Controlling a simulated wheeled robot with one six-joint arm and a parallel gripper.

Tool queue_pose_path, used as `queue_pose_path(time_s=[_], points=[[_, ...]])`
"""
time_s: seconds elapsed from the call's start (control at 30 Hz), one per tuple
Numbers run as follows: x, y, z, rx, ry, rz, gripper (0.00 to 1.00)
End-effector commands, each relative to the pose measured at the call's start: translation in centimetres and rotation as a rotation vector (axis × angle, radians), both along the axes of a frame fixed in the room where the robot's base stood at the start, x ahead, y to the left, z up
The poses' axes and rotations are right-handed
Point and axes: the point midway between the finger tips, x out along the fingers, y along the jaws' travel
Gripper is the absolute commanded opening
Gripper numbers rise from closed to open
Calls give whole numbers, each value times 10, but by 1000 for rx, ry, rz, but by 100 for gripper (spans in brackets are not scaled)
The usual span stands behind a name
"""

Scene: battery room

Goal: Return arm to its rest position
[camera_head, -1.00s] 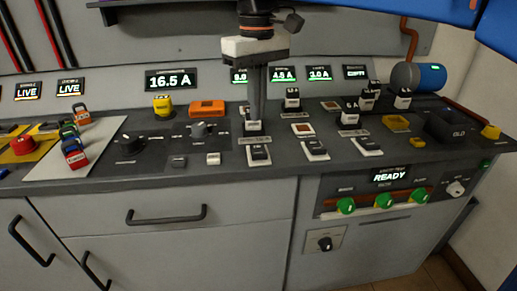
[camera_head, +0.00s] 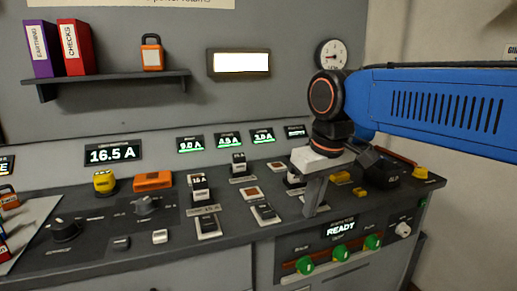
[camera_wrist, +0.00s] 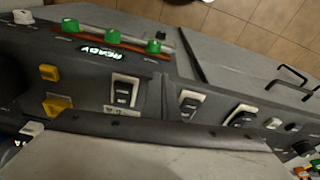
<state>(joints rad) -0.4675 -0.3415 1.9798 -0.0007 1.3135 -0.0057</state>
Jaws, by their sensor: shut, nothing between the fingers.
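My blue arm (camera_head: 440,103) reaches in from the right in the head view, over the right part of the console. My gripper (camera_head: 311,212) hangs at its end, pointing down, with its fingers shut and empty. The fingers stand in front of the right part of the console top, near its front edge, and hide part of a switch behind them. I cannot tell the exact height of the tips above the console.
Green knobs (camera_head: 340,253) sit on the front panel. A shelf (camera_head: 110,83) holds binders and a padlock.

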Motion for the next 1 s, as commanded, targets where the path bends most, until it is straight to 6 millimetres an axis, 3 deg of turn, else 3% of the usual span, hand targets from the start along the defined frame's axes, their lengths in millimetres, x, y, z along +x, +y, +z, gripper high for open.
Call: queue_pose_path(time_s=[0.03,0.2,0.5,0.7,1.0], points=[[-9,-21,-9,8,-15,-41,0],[-36,-76,-43,28,-68,-160,0],[-93,-147,-114,50,-165,-363,0],[-120,-169,-148,53,-207,-447,0],[-126,-174,-158,54,-220,-469,0]])
